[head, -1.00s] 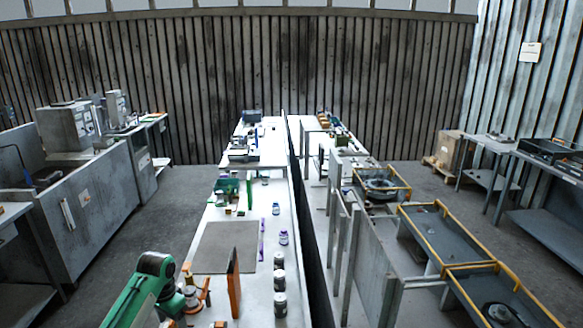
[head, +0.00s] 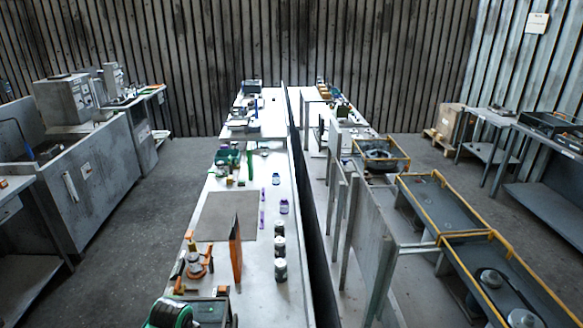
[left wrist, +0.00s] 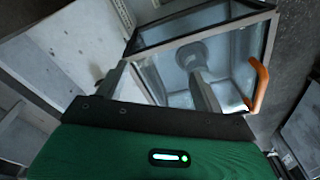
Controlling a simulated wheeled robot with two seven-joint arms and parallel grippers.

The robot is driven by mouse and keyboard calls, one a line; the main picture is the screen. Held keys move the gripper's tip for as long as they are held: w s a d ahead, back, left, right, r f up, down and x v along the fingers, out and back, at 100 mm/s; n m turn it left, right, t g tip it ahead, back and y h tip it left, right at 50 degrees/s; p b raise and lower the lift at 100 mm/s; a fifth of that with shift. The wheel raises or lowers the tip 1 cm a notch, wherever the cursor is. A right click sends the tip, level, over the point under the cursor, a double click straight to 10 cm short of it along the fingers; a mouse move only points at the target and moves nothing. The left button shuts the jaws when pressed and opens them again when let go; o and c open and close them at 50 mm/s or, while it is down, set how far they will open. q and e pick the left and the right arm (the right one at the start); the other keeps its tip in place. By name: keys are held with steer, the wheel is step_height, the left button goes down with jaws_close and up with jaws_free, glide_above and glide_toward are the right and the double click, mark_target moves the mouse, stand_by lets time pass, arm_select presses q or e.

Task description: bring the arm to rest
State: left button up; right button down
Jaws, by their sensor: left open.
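My left gripper (left wrist: 158,74) shows in the left wrist view, with its two grey fingers apart and nothing between them. Beyond the fingers is a glass-sided box (left wrist: 155,78) with a dark frame and an orange handle (left wrist: 258,86). A grey round-topped part (left wrist: 190,55) shows inside or behind the glass, partly covered by the right finger. I cannot tell how far the fingers are from the box. No gripper shows in the head view. My right gripper is in neither current view.
The long white bench (head: 262,265) carries a grey mat (head: 212,216), an upright orange panel (head: 236,250) and several jars (head: 280,270). Yellow-edged trays (head: 440,205) stand right. Grey floor (head: 130,215) is open left of the bench.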

arm_select(q)
steer(key=s+d+r+n+t, duration=0.1)
steer(key=s+r+n, duration=0.15)
steer(key=s, duration=1.05)
steer(key=s+d+r+n+t, duration=0.1)
steer(key=s+r, duration=0.2)
steer(key=s, duration=0.9)
step_height(320, 180, down, 37)
steer(key=g+b, duration=0.1)
steer(key=b, duration=0.5)
steer(key=s+a+f+b, duration=0.1)
steer(key=s+f+b, duration=0.1)
steer(key=s+f, duration=0.8)
steer(key=s+a+f+g+b, duration=0.1)
steer(key=s+a+f+b, duration=0.1)
steer(key=s+f, duration=0.8)
step_height(320, 180, down, 5)
steer(key=shift+b, duration=0.85)
